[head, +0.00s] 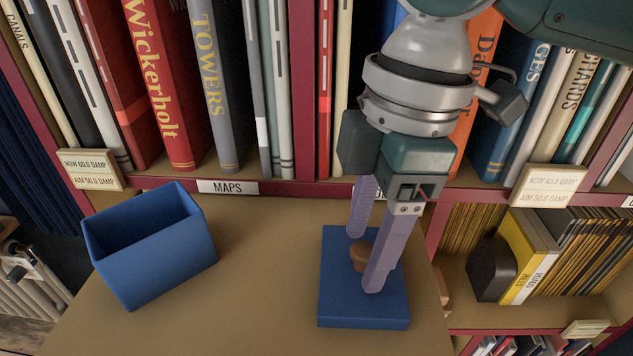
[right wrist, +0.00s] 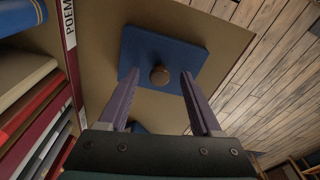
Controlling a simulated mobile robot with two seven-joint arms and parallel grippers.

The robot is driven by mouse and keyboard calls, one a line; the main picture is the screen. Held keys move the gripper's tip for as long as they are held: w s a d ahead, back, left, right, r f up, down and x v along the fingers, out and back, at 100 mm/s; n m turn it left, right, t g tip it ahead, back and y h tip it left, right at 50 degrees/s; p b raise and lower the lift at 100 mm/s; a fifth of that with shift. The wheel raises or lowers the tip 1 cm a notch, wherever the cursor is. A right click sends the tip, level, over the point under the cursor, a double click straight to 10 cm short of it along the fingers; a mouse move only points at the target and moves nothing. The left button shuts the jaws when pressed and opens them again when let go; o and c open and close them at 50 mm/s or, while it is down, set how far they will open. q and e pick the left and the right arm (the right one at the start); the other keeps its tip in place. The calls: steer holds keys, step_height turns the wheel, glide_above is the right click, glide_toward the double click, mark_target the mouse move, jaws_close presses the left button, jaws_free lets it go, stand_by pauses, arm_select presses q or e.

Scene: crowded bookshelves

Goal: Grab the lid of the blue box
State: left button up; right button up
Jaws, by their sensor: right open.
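The blue lid (head: 335,300) lies flat on the tan shelf top, apart from the box. Its round brown knob (head: 358,256) is partly hidden by a finger in the head view. The lid (right wrist: 140,45) and knob (right wrist: 159,75) also show in the right wrist view. My right gripper (head: 365,262) is open, pointing down over the lid, with its purple fingers on either side of the knob. The fingers look apart from the knob in the right wrist view (right wrist: 158,78). The open blue box (head: 160,265) stands to the left on the same top. My left gripper is not in view.
The tan top (head: 250,290) is clear between box and lid. A packed row of books (head: 160,80) stands behind it. A lower shelf with a yellow book (head: 527,265) and a dark bookend (head: 490,270) is at the right.

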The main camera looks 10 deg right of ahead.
steer(key=shift+c, duration=0.3)
jaws_close()
stand_by(0.3)
